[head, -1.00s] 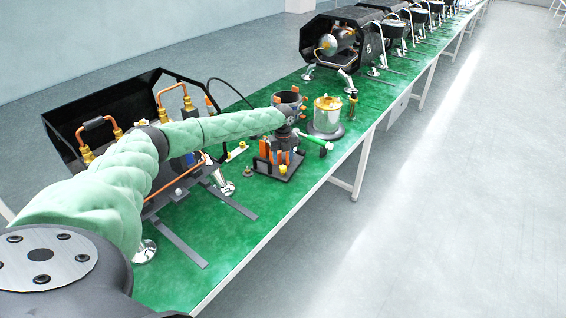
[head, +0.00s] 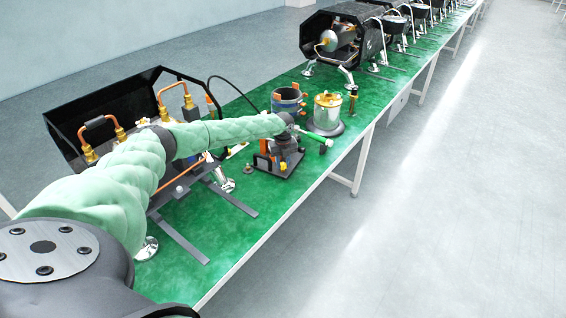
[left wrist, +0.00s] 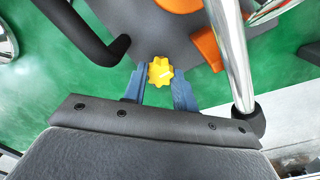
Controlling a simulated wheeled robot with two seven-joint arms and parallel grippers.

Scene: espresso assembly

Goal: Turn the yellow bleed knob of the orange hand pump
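The orange hand pump (head: 263,162) stands on a dark base plate on the green table, largely hidden behind my left arm and gripper. Its yellow bleed knob (head: 283,165) shows low on the pump's near side. In the left wrist view the lobed yellow knob (left wrist: 160,73) sits between the two blue fingers of my left gripper (left wrist: 160,82). The fingers are open on either side of it, with narrow gaps visible; contact is not clear. Orange pump parts (left wrist: 206,48) show beyond the right finger. My right gripper is not in view.
A silver rod (left wrist: 232,55) runs close beside the right finger, and a black bar (left wrist: 85,35) lies to the left. A metal canister (head: 327,112) stands behind the pump. An open black machine frame (head: 110,105) stands at left. The table's front edge (head: 290,216) is near.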

